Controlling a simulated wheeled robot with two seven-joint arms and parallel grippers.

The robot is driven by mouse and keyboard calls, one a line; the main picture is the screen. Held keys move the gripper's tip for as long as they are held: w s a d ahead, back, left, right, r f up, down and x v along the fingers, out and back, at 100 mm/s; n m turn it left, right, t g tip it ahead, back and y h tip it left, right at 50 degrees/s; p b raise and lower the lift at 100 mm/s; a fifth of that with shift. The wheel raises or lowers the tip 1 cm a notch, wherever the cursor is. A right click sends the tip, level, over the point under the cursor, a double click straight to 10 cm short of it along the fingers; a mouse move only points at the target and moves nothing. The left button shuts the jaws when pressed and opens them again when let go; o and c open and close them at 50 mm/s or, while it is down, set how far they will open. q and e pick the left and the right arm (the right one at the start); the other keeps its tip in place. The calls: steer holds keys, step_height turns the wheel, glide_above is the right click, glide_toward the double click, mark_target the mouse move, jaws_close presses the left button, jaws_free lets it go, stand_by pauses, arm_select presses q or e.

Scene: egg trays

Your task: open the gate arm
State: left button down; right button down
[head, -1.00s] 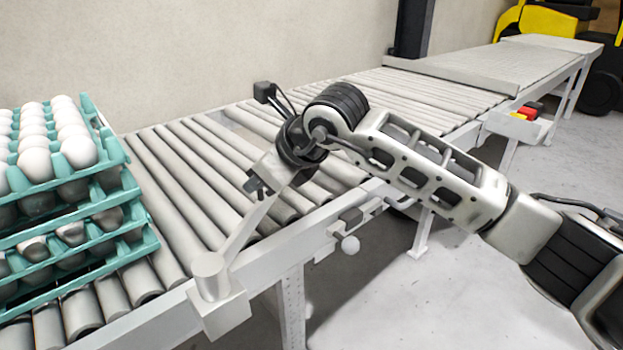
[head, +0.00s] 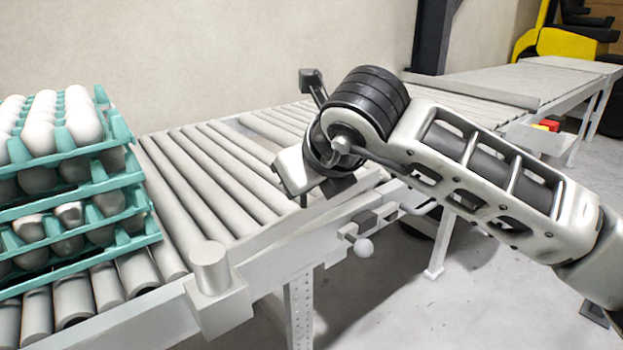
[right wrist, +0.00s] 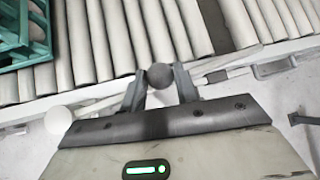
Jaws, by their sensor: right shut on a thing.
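The gate arm's pivot post (head: 212,268) is a pale upright cylinder on a block at the conveyor's front edge; its round top also shows in the right wrist view (right wrist: 58,120). From it the pale arm (right wrist: 100,105) runs right along the front rail, and is hard to tell from the rail in the head view. My right gripper (right wrist: 160,82) is shut on the round grey knob (right wrist: 160,75) at the arm's far end. In the head view the gripper's body covers its fingers and the knob. My left gripper is in neither view.
A stack of teal egg trays (head: 75,173) with white eggs stands on the rollers (head: 205,175) at left. The rollers right of it are clear. Red and yellow items and a yellow vehicle (head: 565,42) are farther back.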

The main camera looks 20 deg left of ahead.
steer(key=shift+r, duration=0.1)
steer(key=c, duration=1.1)
jaws_free()
steer(key=shift+o, duration=0.2)
steer(key=v, duration=1.6)
steer(key=shift+p, duration=0.3)
